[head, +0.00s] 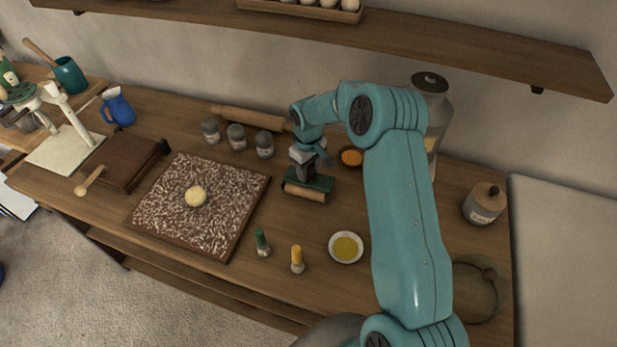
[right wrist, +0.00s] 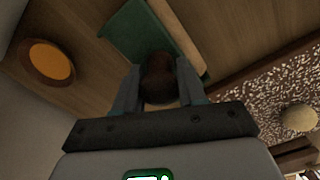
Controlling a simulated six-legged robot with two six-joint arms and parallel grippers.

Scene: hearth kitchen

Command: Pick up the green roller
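The green roller (head: 316,184) stands on the wooden worktop right of the speckled board. It has a flat green body, a pale wooden cylinder along its edge and a brown knob. It also shows in the right wrist view (right wrist: 139,36). My right gripper (head: 306,170) is directly above it, pointing down. In the right wrist view its fingers (right wrist: 158,80) sit on both sides of the brown knob, with no clear gap. The roller appears to rest on the worktop. My left gripper is not in view.
The speckled board (head: 175,223) holds a dough ball (head: 196,196). A rolling pin (head: 250,117) and several jars (head: 236,137) lie behind. An orange-filled bowl (head: 351,157) is close on the right. Green (head: 262,242) and yellow (head: 297,260) brushes and a yellow-filled bowl (head: 346,247) stand in front.

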